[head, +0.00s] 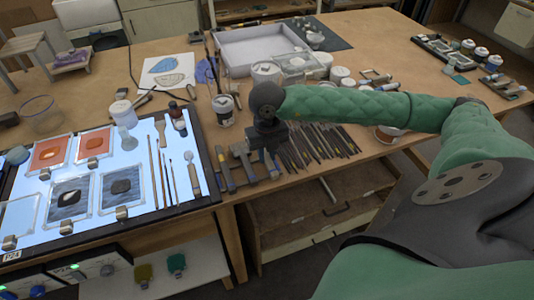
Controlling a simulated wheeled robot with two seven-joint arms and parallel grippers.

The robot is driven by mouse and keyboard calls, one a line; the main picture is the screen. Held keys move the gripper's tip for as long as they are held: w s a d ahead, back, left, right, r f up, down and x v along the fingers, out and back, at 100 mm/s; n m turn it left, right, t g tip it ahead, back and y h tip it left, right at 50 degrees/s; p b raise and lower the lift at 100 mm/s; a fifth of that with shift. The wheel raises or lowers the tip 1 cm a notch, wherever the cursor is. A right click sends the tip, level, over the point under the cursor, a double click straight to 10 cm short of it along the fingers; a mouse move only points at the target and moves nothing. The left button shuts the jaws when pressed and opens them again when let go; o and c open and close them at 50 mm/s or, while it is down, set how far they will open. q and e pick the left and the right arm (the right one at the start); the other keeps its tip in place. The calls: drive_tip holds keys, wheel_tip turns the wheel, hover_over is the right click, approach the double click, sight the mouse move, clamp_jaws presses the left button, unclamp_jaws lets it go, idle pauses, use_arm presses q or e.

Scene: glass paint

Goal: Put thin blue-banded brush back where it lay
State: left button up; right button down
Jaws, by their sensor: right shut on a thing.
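My right gripper (270,150) hangs over the front edge of the wooden table, beside the row of dark tools, pointing down. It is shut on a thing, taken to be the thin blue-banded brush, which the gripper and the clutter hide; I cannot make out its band. Several slim brushes (163,172) lie side by side on the right part of the lit glass panel (130,212), left of my gripper. Which of them have blue bands is too small to tell. My left gripper is not in view.
Metal tools with blue parts (224,168) lie between the panel and my gripper. Many dark sticks (318,143) lie just right of it. A jar (223,110) and a white tub (265,72) stand behind. Painted glass tiles (93,143) cover the panel's left part.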

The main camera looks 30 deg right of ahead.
drive_tip(key=c, duration=1.2)
unclamp_jaws()
drive_tip(key=shift+r+b, duration=0.25)
drive_tip(key=shift+b, duration=0.05)
wheel_tip(320, 180, up, 6)
drive_tip(key=shift+f+b, duration=0.1)
drive_tip(key=shift+b, duration=1)
drive_tip(key=shift+r, duration=0.7)
